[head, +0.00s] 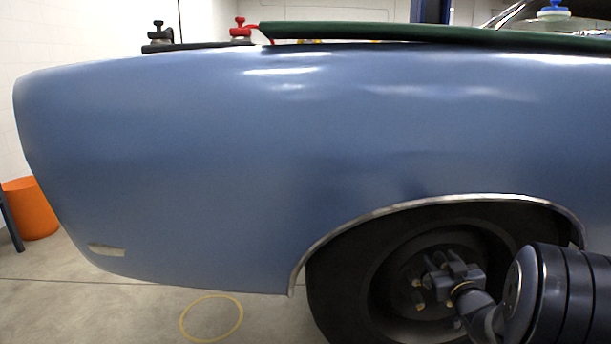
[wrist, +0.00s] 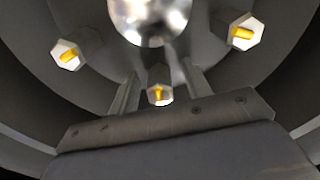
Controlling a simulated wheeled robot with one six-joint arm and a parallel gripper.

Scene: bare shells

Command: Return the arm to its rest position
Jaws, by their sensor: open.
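My arm (head: 565,295) reaches in from the lower right in the head view. My gripper (head: 440,276) is in front of the wheel (head: 345,285) at its hub. In the wrist view my gripper (wrist: 160,85) is open, with its two fingers apart. A hex nut with a yellow centre (wrist: 160,95) shows between the fingers; I cannot tell whether they touch it. Two similar pieces, one at left (wrist: 69,54) and one at right (wrist: 240,33), and a shiny round hub cap (wrist: 150,18) show around it.
A blue car fender (head: 220,150) with a chrome arch trim (head: 400,207) fills most of the head view. An orange bin (head: 32,210) stands at the left. A yellow ring (head: 211,338) lies on the floor. Red (head: 241,33) and black (head: 159,38) knobbed items stand on top of the car.

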